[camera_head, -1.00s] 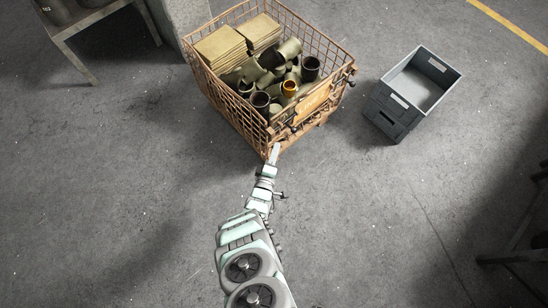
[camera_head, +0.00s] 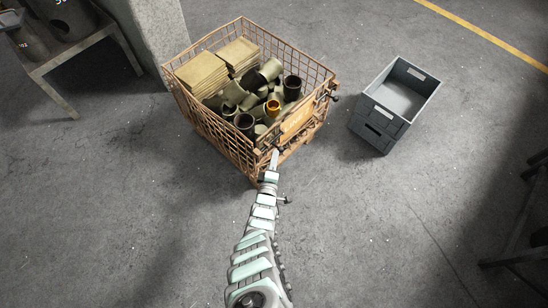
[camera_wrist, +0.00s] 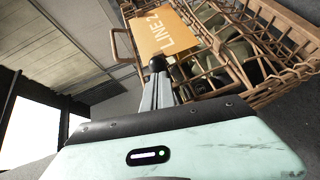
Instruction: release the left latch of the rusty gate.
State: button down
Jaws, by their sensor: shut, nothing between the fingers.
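The rusty wire-mesh crate (camera_head: 222,141) has its gate on the side facing my arm, with an orange plate (camera_head: 296,119) on it. The wrist view shows the plate (camera_wrist: 166,34) marked "LINE 2". A small dark knob, seemingly the left latch (camera_head: 281,149), is at the gate's left end. Another dark latch (camera_head: 334,97) is at the right end. My gripper (camera_head: 275,155) is shut and empty, its tips at the left latch. In the wrist view a black knob (camera_wrist: 157,64) sits at the tips of my gripper (camera_wrist: 158,78); I cannot tell whether they touch.
The crate holds stacked tan blocks (camera_head: 203,68) and several dark pipe pieces (camera_head: 292,87). Grey stacked bins (camera_head: 385,122) stand to the right. A metal table (camera_head: 77,52) and a concrete pillar (camera_head: 152,33) are at the upper left. The floor around my arm is clear.

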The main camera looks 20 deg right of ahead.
jog(key=d, duration=0.1)
jog(key=w+d+b, duration=0.1)
jog(key=d+b, duration=0.1)
jog(key=d, duration=0.1)
jog(key=shift+w+f, duration=0.1)
jog(key=shift+w, duration=0.3)
jog(key=shift+s, duration=0.15)
jog(key=shift+a, duration=0.1)
jog(key=shift+a+r+p, duration=0.3)
jog(key=shift+a+r, duration=0.05)
jog(key=shift+a, duration=0.1)
jog(key=p, duration=0.4)
send_near(280, 150)
jog(key=a, duration=0.1)
jog(key=s+a, duration=0.1)
jog(key=a, duration=0.1)
jog(key=shift+s+a+r, duration=0.15)
jog(key=shift+s, duration=0.05)
